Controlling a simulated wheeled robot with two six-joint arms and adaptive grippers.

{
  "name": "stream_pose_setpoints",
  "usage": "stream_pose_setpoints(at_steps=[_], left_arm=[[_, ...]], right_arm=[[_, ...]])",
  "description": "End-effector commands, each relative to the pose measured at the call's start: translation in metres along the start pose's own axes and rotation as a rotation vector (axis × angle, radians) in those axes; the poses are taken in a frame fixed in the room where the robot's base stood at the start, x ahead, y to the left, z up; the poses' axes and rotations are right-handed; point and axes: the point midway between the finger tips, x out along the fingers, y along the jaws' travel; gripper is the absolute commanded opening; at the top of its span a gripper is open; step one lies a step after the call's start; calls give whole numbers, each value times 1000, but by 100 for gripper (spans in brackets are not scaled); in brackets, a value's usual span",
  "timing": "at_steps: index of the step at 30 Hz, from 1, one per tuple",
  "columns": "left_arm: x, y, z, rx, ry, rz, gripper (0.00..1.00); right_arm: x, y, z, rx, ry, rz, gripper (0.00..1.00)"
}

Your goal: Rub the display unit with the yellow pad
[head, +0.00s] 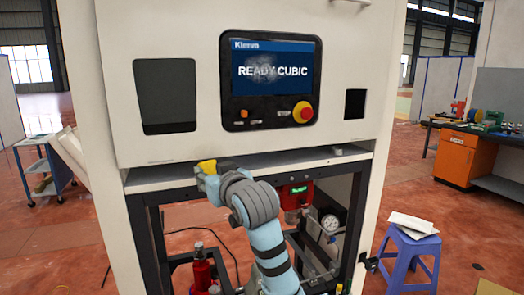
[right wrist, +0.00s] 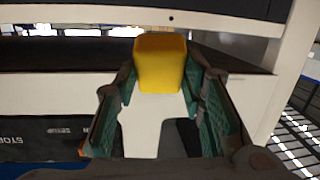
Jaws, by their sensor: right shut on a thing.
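The display unit (head: 272,112) is a black panel with a blue screen reading "READY CUBIC", set in the white machine front. A pale smudge shows on the screen, left of its middle. My right gripper (head: 208,178) is below and left of the display unit, at the white ledge. It is shut on the yellow pad (head: 206,166). In the right wrist view the yellow pad (right wrist: 160,65) stands out beyond the fingertips of the gripper (right wrist: 160,92). The pad is apart from the screen. My left gripper is not in view.
The display unit has a red emergency button (head: 303,112) at its lower right. The white ledge (head: 300,157) runs beneath the panel, with a small grey piece on it. Below is an open frame with a red device (head: 295,195) and a gauge. A blue stool (head: 408,255) stands right.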

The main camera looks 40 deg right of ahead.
Motion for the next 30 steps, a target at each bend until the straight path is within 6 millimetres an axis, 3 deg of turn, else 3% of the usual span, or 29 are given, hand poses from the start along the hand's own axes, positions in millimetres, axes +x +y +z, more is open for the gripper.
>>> stream_pose_setpoints(at_steps=[1, 3, 6, 10, 13, 16, 30], left_arm=[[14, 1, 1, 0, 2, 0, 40], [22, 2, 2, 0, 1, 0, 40], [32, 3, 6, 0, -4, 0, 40], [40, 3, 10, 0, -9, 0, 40], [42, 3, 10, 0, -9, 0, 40], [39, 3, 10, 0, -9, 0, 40], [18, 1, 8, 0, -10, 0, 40]], right_arm=[[-4, 16, -29, -1, 104, 31, 14], [-17, 39, -78, -4, 238, 70, 14], [-44, 70, -138, -13, 383, 114, 14], [-77, 99, -187, -23, 489, 145, 14], [-90, 110, -204, -27, 520, 154, 14], [-90, 113, -211, -28, 526, 154, 14], [-38, 120, -218, -29, 524, 153, 14]])
